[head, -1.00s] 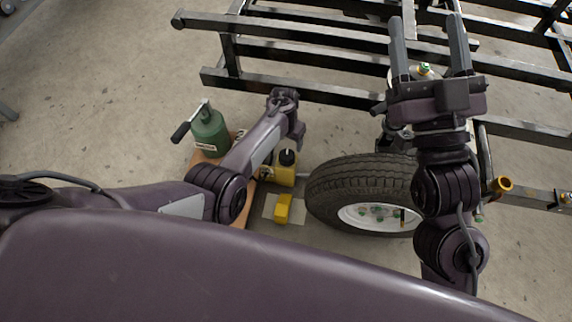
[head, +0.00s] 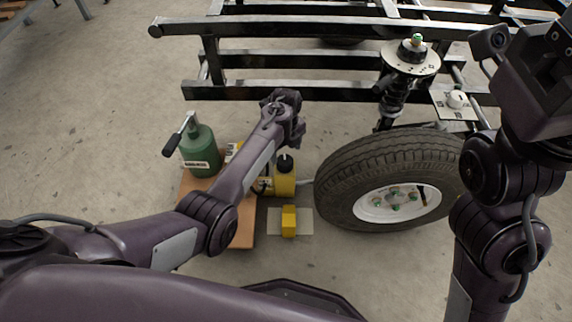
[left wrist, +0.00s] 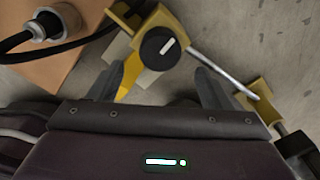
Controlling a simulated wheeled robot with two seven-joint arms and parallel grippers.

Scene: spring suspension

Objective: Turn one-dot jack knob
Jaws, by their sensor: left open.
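The black jack knob (head: 285,162) sits on top of a yellow jack body (head: 285,184) on the floor left of the tire. In the left wrist view the knob (left wrist: 160,47) is round with a white line across it; I cannot make out a dot. My left gripper (head: 297,142) is just above and beside the knob, pointing down. In the left wrist view its two fingers (left wrist: 165,78) are apart with nothing between the tips, and the knob shows just beyond them. My right gripper is at the upper right, its fingers cut off by the frame.
A green bottle jack (head: 198,150) stands on an orange-brown board (head: 243,229) at left. A yellow block (head: 289,222) lies on a pale plate in front. The tire (head: 335,185) is close at right, below the strut (head: 409,58) and the black frame (head: 300,92). A metal rod (left wrist: 220,72) runs from the jack.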

